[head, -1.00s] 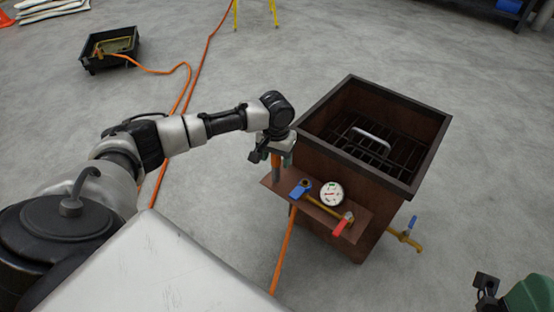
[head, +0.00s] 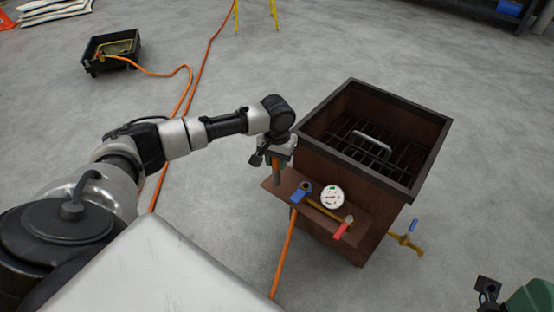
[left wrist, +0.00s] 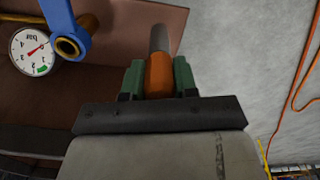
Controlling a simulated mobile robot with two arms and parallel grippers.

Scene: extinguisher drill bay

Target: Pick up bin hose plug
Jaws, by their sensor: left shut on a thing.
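The bin hose plug (head: 276,173) is an orange sleeve with a grey metal tip. My left gripper (head: 275,158) is shut on it by the left end of the brown shelf (head: 318,222) on the burn bin's side. In the left wrist view, the plug (left wrist: 159,74) sits between the two green fingers (left wrist: 159,80), its grey tip pointing away over the shelf's edge. I cannot tell whether the plug touches the shelf. My right gripper (head: 488,291) is only partly in view at the lower right, its jaw state unclear.
The shelf carries a blue-handled valve (head: 301,191), a round gauge (head: 332,196) and a red handle (head: 343,227). The open brown bin (head: 432,150) stands behind. An orange hose (head: 285,256) runs below the shelf. A black tray (head: 92,66) lies far left.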

